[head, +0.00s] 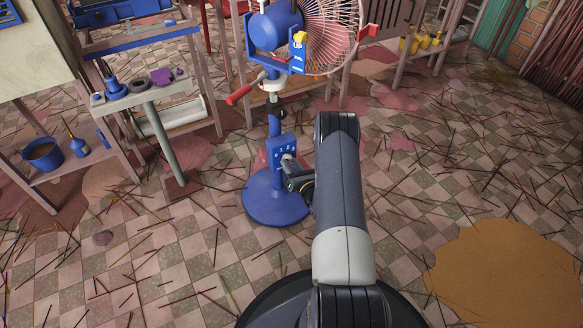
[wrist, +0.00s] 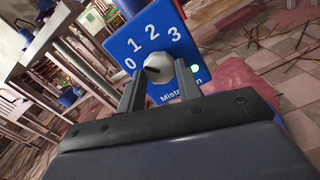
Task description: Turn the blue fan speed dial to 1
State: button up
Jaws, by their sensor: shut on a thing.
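The blue pedestal fan stands on a round blue base (head: 275,200), with its fan head (head: 277,27) above. Its blue control panel (head: 283,150) faces my arm and is marked 0, 1, 2 and 3. In the wrist view the panel (wrist: 143,36) fills the upper middle. The pale round dial (wrist: 160,68) sits below the numbers, with a dark mark on its left side that seems to point toward 0. My gripper (wrist: 160,78) is shut on the dial, one finger on each side. In the head view my gripper (head: 290,168) is at the panel, partly hidden by my arm.
A green light (wrist: 195,69) and partly hidden lettering are on the panel right of the dial. A small stand (head: 145,95) and a low shelf with a bucket (head: 43,153) are left of the fan. Thin sticks litter the tiled floor, and an orange-brown patch (head: 500,275) lies at right.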

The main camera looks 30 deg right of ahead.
jog(key=shift+m+b, duration=0.5)
jog(key=shift+m, duration=1)
jog(key=o, duration=1)
jog(key=s+p, duration=0.3)
jog(key=s, duration=0.7)
jog(key=shift+s+d, duration=0.15)
jog(key=shift+s, duration=0.25)
